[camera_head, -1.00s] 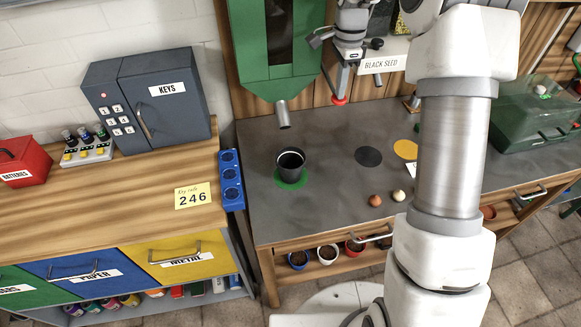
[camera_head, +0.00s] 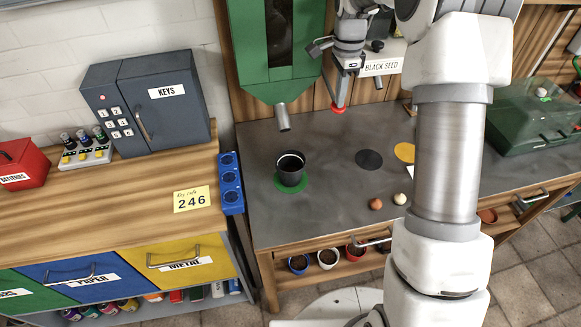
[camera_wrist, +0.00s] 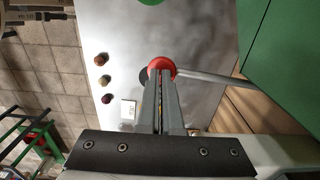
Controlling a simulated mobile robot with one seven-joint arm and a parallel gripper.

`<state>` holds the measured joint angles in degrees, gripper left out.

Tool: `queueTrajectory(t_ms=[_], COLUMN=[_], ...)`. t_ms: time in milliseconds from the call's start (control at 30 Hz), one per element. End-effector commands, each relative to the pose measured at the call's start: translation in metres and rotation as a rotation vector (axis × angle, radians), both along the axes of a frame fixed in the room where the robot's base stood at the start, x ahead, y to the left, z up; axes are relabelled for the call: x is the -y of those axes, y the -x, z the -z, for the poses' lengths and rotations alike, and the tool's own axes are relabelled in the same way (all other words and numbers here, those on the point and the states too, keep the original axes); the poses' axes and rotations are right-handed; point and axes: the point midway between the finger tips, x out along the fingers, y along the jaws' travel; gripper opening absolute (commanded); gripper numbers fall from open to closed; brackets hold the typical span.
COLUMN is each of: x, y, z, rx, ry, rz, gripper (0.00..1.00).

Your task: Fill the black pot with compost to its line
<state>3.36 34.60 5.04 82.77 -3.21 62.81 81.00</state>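The black pot (camera_head: 291,170) stands upright on a green disc (camera_head: 282,185) on the grey bench, below and slightly right of the spout (camera_head: 283,117) of the green hopper (camera_head: 245,70). Its inside looks dark; no compost level or line can be made out. My gripper (camera_head: 339,100) points down, right of the hopper, with its tips at a red knob (camera_head: 338,108). In the wrist view my gripper (camera_wrist: 161,82) has its fingers close together, looking shut, over the red knob (camera_wrist: 161,66) of a grey lever (camera_wrist: 205,77). Whether the knob is gripped is unclear.
A blue holder (camera_head: 231,180) stands at the left bench edge. A green lidded box (camera_head: 535,120) sits at right.

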Motion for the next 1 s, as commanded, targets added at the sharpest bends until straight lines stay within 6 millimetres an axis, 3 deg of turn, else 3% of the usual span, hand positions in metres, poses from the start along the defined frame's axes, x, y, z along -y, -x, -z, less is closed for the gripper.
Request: queueTrajectory(t_ms=[600,1000], x=[0.0,0.0], y=[0.0,0.0], z=[-0.052,-0.052], rx=[0.0,0.001], ry=[0.001,0.0], rz=[0.0,0.0], gripper=[0.0,0.0])
